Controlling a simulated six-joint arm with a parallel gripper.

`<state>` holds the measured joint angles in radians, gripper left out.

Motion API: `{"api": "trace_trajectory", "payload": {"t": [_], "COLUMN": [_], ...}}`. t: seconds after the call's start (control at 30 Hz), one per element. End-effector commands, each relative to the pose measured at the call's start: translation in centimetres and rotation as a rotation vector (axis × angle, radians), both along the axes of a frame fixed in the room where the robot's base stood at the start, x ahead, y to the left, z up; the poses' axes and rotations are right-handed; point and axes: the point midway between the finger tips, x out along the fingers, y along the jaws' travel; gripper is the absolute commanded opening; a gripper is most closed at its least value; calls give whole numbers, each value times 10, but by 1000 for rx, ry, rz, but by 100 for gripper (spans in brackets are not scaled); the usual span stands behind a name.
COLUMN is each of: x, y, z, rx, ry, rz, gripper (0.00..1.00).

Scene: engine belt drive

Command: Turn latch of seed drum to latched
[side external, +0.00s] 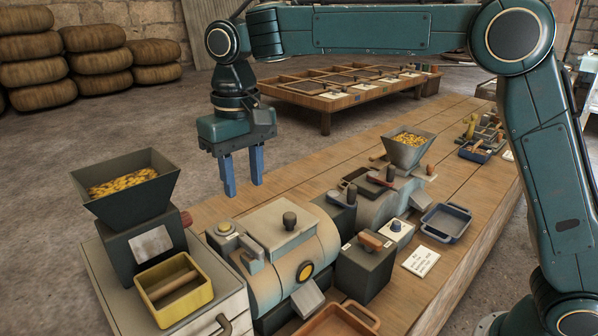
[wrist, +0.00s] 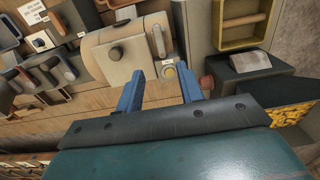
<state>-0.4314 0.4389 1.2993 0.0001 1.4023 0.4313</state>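The seed drum (side external: 300,260) is a cream, rounded housing on the bench, with a dark knob on its lid and a yellow round button on its front. It also shows in the wrist view (wrist: 118,65). A beige lever, apparently the latch (side external: 250,258), is at the drum's left side; it also shows in the wrist view (wrist: 158,40). Whether it is latched I cannot tell. My gripper (side external: 243,188) is open and empty, pointing down above and behind the drum, apart from it. In the wrist view its blue fingers (wrist: 158,73) show spread, with the drum beyond.
A dark hopper of yellow grain (side external: 125,195) and a yellow bin (side external: 175,302) stand left of the drum. A dark box with an orange-brown handle (side external: 365,268) stands on the right. A second hopper (side external: 408,150) is farther back. Bare bench lies behind the drum.

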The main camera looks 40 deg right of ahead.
Motion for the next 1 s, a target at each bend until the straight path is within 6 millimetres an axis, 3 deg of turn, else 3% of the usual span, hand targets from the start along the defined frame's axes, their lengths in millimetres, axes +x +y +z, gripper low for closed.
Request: {"api": "trace_trajectory", "payload": {"t": [0.7,1.0], "x": [-1,-1], "y": [0,0], "z": [-100,-125], "rx": [-1,-1], "ry": [2,0], "rz": [0,0], "gripper": [37,37]}}
